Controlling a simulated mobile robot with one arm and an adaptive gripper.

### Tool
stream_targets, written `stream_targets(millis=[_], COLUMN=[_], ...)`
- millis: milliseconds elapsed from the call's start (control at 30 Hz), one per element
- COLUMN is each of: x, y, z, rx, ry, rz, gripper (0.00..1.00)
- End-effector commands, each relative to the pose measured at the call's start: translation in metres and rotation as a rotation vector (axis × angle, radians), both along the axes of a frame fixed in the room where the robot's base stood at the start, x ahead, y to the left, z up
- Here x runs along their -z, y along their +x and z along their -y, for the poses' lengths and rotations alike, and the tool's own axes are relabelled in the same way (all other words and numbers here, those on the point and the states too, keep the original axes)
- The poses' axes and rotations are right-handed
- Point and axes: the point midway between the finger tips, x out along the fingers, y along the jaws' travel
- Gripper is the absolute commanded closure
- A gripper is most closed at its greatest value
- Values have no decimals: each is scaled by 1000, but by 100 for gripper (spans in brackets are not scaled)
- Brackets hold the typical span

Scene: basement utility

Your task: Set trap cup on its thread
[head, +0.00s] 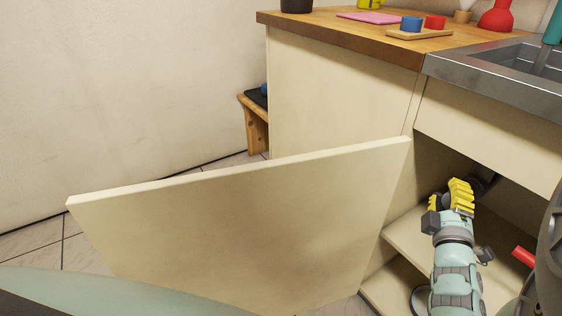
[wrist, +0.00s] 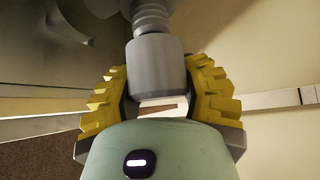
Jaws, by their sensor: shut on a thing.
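My gripper (head: 458,194) reaches into the open cabinet under the sink, with its yellow fingers pointing up and inward. In the wrist view my gripper (wrist: 165,95) has its yellow fingers on both sides of a smooth grey trap cup (wrist: 157,62), shut on it. Directly above the cup is a grey ribbed, threaded piece (wrist: 152,18); the cup's top meets its lower end in this view, and I cannot tell whether the thread is engaged.
The cabinet door (head: 240,225) stands wide open to the left of my arm. A cabinet shelf (head: 408,236) lies below my gripper. A red object (head: 523,256) is at the right inside. The steel sink (head: 500,75) and wooden counter (head: 350,33) are above.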

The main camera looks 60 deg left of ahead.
Motion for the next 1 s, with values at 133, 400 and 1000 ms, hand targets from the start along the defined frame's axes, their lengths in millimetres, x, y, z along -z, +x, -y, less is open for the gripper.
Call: stream_targets(millis=[133, 400, 1000], x=[-1, -1, 0], y=[5, 13, 30], z=[0, 1, 2], rx=[0, 1, 2], ry=[1, 1, 0], rz=[2, 3, 1], gripper=[100, 100, 100])
